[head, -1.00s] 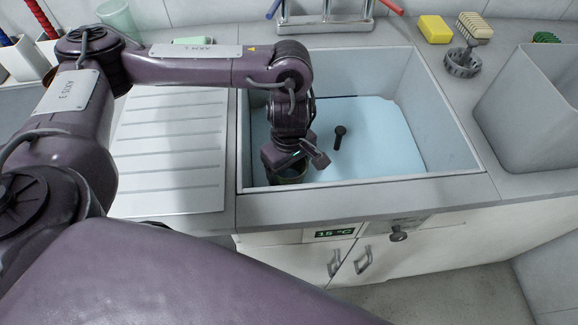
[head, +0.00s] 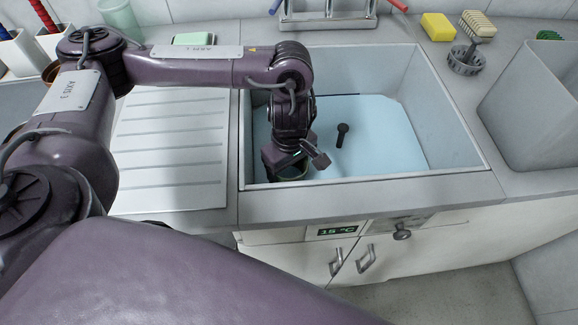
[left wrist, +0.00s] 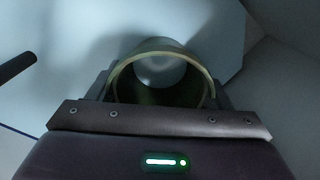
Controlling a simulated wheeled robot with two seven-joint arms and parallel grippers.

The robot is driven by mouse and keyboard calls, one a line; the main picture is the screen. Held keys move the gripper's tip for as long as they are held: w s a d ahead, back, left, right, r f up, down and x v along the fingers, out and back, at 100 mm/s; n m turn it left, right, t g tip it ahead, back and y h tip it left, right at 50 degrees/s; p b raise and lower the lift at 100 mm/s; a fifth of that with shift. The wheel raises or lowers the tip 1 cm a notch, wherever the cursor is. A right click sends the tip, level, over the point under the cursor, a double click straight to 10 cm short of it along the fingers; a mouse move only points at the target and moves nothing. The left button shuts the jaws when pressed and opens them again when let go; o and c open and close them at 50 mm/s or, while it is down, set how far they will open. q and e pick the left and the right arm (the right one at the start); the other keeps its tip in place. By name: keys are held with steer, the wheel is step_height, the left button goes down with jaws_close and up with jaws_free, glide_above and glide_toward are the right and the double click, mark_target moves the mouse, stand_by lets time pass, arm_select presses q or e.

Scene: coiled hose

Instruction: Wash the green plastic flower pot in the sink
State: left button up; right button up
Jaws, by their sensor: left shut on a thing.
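The green flower pot (head: 292,174) is in the front left corner of the sink (head: 455,120), mostly hidden under my arm in the head view. My left gripper (head: 286,163) points down into the sink and is shut on the pot. In the left wrist view the pot's pale green round rim (left wrist: 160,54) shows between the gripper's two fingers, with its open mouth toward the camera. The light blue area (head: 385,135) over the sink floor looks like water. My right gripper is not in view.
A dark upright knob (head: 342,134) stands in the sink right of the pot. A yellow sponge (head: 437,27), a brush (head: 478,24) and a grey bin (head: 535,105) are at the right. The ribbed drainboard (head: 170,150) at left is clear in front.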

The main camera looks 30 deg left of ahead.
arm_select(q)
steer(key=shift+s+a+f+b, duration=0.1)
steer(key=shift+f+b, duration=0.2)
steer(key=shift+f, duration=0.25)
steer(key=shift+s+a, duration=0.1)
stand_by(0.7)
steer(key=shift+s+a, duration=0.25)
steer(key=shift+a, duration=0.15)
steer(key=shift+w+d, duration=0.35)
steer(key=shift+d, duration=0.25)
